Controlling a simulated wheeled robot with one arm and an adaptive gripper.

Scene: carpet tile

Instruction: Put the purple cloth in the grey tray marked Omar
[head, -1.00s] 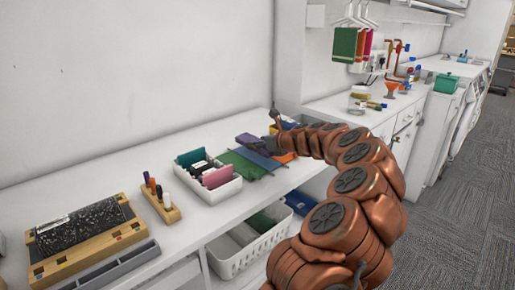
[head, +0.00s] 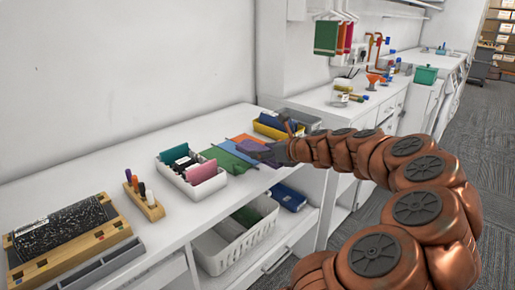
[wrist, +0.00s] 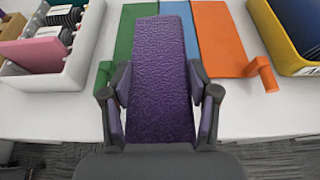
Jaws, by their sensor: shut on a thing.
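My gripper (wrist: 160,105) is shut on the purple cloth (wrist: 160,70), a flat textured strip pointing away from me between the two fingers. In the head view my gripper (head: 276,153) holds the purple cloth (head: 250,146) over the front part of the counter, above flat green, blue and orange cloths. I cannot tell whether it touches them. A grey tray (head: 306,121) stands at the back right, behind a yellow tray and partly hidden by my arm. No name on it is readable.
The yellow tray (wrist: 272,35) holds blue and dark items right of the cloths. A white tray (wrist: 45,83) with upright folded pieces stands left. A pen block (head: 144,195) and a notebook (head: 65,228) are farther left. A white basket (head: 232,240) sits below the counter.

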